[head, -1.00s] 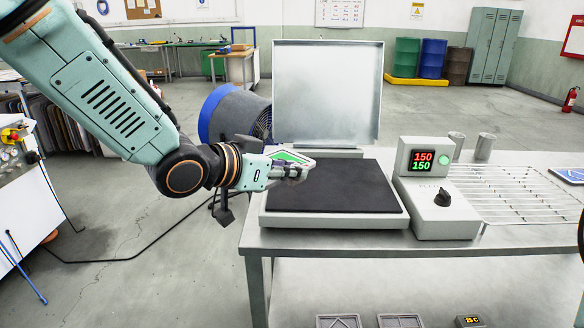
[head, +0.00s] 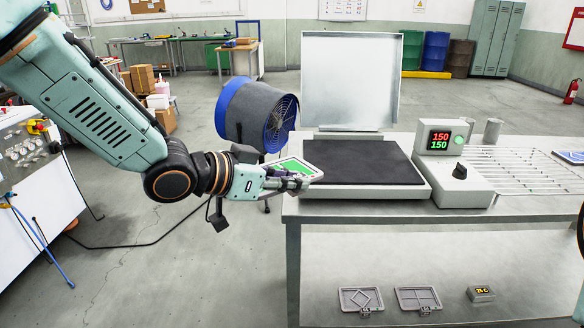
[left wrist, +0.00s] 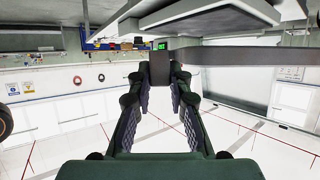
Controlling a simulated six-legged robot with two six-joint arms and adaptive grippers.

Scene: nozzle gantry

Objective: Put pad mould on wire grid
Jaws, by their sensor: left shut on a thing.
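My left gripper (head: 296,183) is shut on the pad mould (head: 300,165), a thin grey frame with a green face. It holds the mould in the air by the left end of the bench, beside the black-topped hot plate (head: 365,163). In the left wrist view, my left gripper (left wrist: 161,82) has its fingers on a dark grey block (left wrist: 160,67), probably part of the mould. The wire grid (head: 520,170) lies on the bench at the right, beyond the control box, and its visible bars are bare. My right gripper is not in view.
The press lid (head: 350,80) stands upright behind the plate. The control box (head: 450,175) reads 150 twice and stands between plate and grid. Two metal cylinders stand behind it. Two grey moulds (head: 361,300) (head: 417,299) and a small display (head: 481,294) sit below. A blue fan (head: 257,115) stands behind.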

